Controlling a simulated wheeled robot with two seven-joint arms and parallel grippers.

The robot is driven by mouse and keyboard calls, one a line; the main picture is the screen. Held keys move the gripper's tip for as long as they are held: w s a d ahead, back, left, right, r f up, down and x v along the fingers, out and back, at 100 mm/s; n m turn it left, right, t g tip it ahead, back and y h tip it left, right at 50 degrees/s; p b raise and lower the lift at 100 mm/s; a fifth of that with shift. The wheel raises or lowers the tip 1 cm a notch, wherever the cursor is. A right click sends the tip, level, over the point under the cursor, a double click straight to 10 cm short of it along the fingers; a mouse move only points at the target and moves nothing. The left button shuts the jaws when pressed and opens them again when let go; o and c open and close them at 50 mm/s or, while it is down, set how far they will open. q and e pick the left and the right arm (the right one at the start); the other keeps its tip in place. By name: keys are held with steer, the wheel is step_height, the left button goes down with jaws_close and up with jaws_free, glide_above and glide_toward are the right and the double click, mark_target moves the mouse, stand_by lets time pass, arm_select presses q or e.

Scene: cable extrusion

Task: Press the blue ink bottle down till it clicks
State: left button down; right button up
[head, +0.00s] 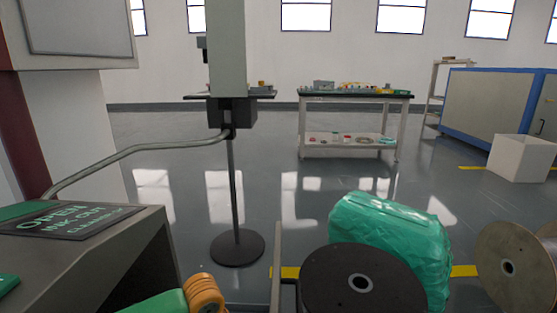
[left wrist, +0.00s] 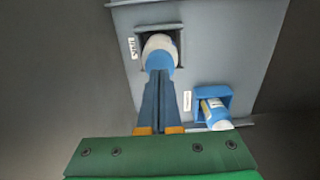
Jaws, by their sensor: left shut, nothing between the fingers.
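In the left wrist view, a bottle with a pale round end and blue sides (left wrist: 158,45) sits in a square dark opening of a grey panel (left wrist: 215,55). A second blue bottle with a white label (left wrist: 215,113) lies tilted in a blue holder (left wrist: 226,94) at the lower right. My left gripper (left wrist: 160,73) is shut and empty. Its fingertips overlap the near edge of the upper bottle; I cannot tell whether they touch it. Which bottle is the blue ink one is not clear. The head view shows neither bottle, and my right gripper is not in view.
In the head view, a dark machine top with a printed label (head: 68,221) is at the lower left. A pole stand (head: 237,246), a green-wrapped roll (head: 390,235), and a black spool (head: 355,285) stand on the floor. A table (head: 352,95) is further back.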

arm_select(q)
steer(key=shift+f+b, duration=0.4)
steer(key=shift+f, duration=0.8)
stand_by(0.5)
stand_by(0.4)
